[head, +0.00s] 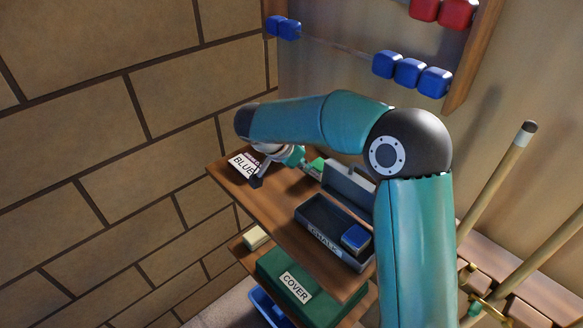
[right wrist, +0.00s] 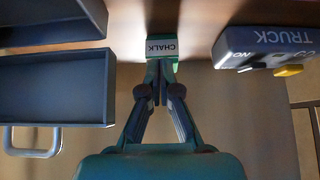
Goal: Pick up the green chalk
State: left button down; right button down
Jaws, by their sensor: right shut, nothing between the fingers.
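The green chalk (right wrist: 161,46) is a green block with a white "CHALK" label in the right wrist view, standing on the wooden board. In the head view a small green patch that looks like it (head: 316,166) shows beside the box lid. My right gripper (right wrist: 160,84) is shut and empty, its fingertips together right at the near face of the chalk; I cannot tell whether they touch it. In the head view the right gripper (head: 303,163) is small and partly hidden by my arm. My left gripper is not in view.
An open dark box (head: 307,213) labelled "CHALK" holds a blue cube (head: 356,238). A grey-blue "TRUCK" block (right wrist: 262,44) is right of the chalk. Below are a green "COVER" box (head: 268,266) and a blue bin (head: 268,310).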

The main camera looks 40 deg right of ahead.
aim_at(321, 165)
jog(key=d+p, duration=0.1)
jog(key=d, duration=0.2)
jog(key=d+p, duration=0.1)
jog(key=d, duration=0.2)
jog(key=shift+w+d+f+p, duration=0.1)
jog(key=shift+w+d+p, duration=0.1)
jog(key=shift+d+p, duration=0.1)
jog(key=shift+f+b, duration=0.7)
jog(key=shift+f, duration=0.05)
jog(key=shift+a+b, duration=0.2)
jog(key=shift+b, duration=0.2)
jog(key=shift+s+f, duration=0.1)
